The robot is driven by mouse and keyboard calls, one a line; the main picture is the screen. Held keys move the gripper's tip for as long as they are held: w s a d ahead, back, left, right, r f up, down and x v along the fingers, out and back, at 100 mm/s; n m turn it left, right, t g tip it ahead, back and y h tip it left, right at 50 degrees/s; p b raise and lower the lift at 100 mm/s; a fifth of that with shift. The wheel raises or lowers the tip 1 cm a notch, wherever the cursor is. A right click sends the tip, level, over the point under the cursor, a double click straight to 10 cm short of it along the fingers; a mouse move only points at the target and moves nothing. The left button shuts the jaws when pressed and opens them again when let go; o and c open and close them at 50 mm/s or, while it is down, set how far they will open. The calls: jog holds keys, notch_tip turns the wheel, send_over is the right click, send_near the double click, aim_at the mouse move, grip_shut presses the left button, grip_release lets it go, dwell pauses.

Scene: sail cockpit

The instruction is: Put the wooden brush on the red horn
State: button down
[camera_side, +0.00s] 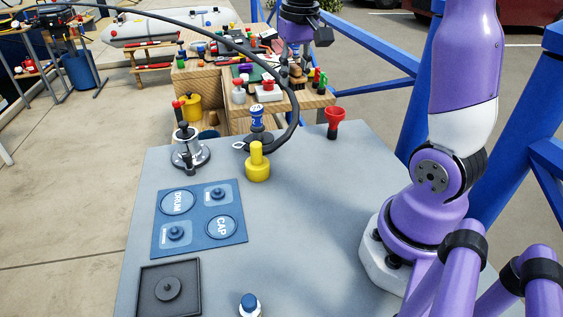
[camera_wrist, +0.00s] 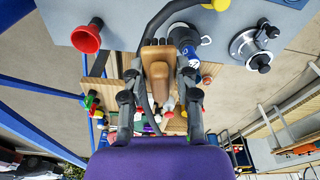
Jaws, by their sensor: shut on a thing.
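The red horn (camera_side: 335,117) stands at the far right edge of the grey table in the side view, with its wide mouth up and a dark lower part. It also shows at the upper left of the wrist view (camera_wrist: 87,38). My gripper (camera_wrist: 160,88) is shut on the wooden brush (camera_wrist: 158,78), a brown wooden body with dark parts at its far end. In the side view my gripper (camera_side: 293,68) is high beyond the table's far edge, left of the horn and apart from it. There the brush is hard to make out against the clutter.
A yellow knobbed piece (camera_side: 257,165), a blue can on a dark base (camera_side: 257,120) and a metal stand (camera_side: 189,150) share the table. A blue labelled board (camera_side: 200,240) and a black tray (camera_side: 170,312) lie nearer. A cluttered wooden bench stands behind. The table's middle right is clear.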

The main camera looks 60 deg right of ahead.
jog(key=s+d+m, duration=0.2)
jog(key=d, duration=0.3)
send_over(335, 110)
notch_tip(335, 110, down, 6)
jog(key=shift+a+f, duration=0.15)
jog(key=shift+f, duration=2.1)
jog(key=shift+f, duration=0.1)
jog(key=c, duration=0.6)
grip_release()
